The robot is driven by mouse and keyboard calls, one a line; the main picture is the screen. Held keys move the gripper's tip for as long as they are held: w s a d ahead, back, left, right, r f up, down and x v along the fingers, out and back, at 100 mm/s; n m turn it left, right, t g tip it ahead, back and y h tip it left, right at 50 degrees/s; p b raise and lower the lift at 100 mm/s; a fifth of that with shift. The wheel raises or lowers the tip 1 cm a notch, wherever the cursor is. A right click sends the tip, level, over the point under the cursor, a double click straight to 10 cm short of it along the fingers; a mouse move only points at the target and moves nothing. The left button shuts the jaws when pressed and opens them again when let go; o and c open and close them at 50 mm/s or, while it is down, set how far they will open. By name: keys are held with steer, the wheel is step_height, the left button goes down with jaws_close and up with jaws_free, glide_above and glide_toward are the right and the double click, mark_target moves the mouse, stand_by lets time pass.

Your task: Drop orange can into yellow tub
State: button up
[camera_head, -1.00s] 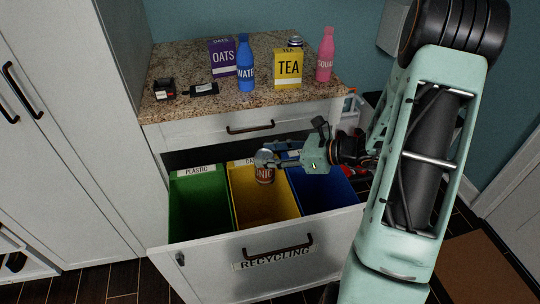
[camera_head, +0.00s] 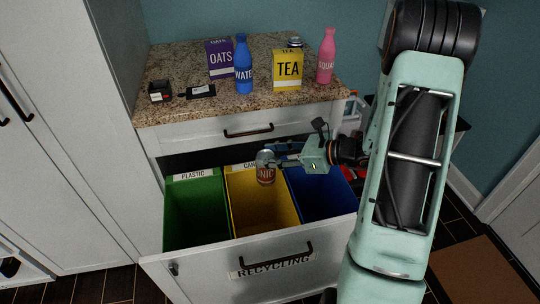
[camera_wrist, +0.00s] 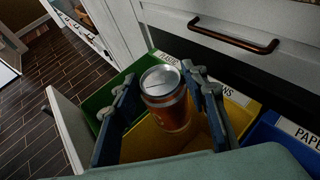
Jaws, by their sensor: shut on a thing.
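The orange can (camera_head: 265,174) with a silver top is held upright in my gripper (camera_head: 276,161), over the back part of the yellow tub (camera_head: 262,210). In the wrist view, the can (camera_wrist: 170,112) sits between the two fingers of my gripper (camera_wrist: 166,100), with the yellow tub (camera_wrist: 150,141) below it. My gripper is shut on the can. The can hides part of the tub's label. How high the can is above the tub's rim is hard to tell.
A green tub (camera_head: 196,212) is at left and a blue tub (camera_head: 320,195) at right in the open recycling drawer (camera_head: 215,268). The counter (camera_head: 215,107) above holds an oats box (camera_head: 221,60), blue bottle (camera_head: 244,65), tea box (camera_head: 288,70) and pink bottle (camera_head: 326,57).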

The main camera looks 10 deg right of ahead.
step_height(320, 180, down, 5)
steer(key=b, duration=0.3)
steer(key=shift+r, duration=0.1)
steer(key=o, duration=0.9)
steer(key=v, duration=1.2)
